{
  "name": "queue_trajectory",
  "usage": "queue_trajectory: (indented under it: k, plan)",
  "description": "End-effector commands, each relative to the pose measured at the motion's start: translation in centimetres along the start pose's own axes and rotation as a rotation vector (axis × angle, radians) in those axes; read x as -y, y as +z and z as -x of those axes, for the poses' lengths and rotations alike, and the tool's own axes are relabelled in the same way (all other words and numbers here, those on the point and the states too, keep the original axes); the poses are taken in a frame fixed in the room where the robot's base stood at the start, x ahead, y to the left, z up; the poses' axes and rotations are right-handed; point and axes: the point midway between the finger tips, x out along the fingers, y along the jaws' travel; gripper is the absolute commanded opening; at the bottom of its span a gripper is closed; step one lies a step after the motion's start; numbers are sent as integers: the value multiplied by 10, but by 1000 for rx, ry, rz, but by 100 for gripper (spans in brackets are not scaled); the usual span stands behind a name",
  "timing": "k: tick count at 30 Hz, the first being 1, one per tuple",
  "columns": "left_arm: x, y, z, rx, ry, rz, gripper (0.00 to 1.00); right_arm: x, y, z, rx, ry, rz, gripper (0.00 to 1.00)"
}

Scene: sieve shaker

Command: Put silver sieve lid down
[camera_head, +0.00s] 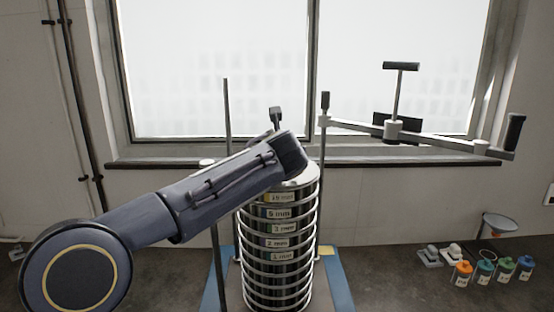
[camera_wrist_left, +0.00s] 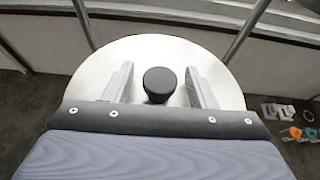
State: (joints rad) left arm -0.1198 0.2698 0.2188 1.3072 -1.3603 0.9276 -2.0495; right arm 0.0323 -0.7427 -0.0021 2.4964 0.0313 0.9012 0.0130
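The silver sieve lid (camera_wrist_left: 105,65) is a round pale disc with a black knob (camera_wrist_left: 159,85) at its centre. In the head view the lid (camera_head: 303,178) shows at the top of the sieve stack (camera_head: 280,243), partly hidden by my left arm; it appears to rest on the stack. My left gripper (camera_wrist_left: 160,69) is over the lid, its two fingers on either side of the knob with a visible gap on each side. In the head view the end of my left arm covers the knob and fingertips. My right gripper is in neither view.
Upright rods (camera_head: 227,165) stand around the stack on a blue base (camera_head: 336,280). A clamp arm with handles (camera_head: 401,67) is swung out to the right.

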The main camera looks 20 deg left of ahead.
Motion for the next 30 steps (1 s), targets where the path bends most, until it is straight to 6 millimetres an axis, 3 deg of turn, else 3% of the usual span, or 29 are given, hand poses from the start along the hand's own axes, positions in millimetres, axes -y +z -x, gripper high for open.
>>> queue_trajectory:
  k: [8,24,30]
  plan:
    - [0,4,3,1,-1,1,51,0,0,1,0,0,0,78]
    - [1,2,104,3,-3,0,51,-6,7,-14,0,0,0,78]
    - [0,2,120,0,1,0,51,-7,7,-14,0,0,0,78]
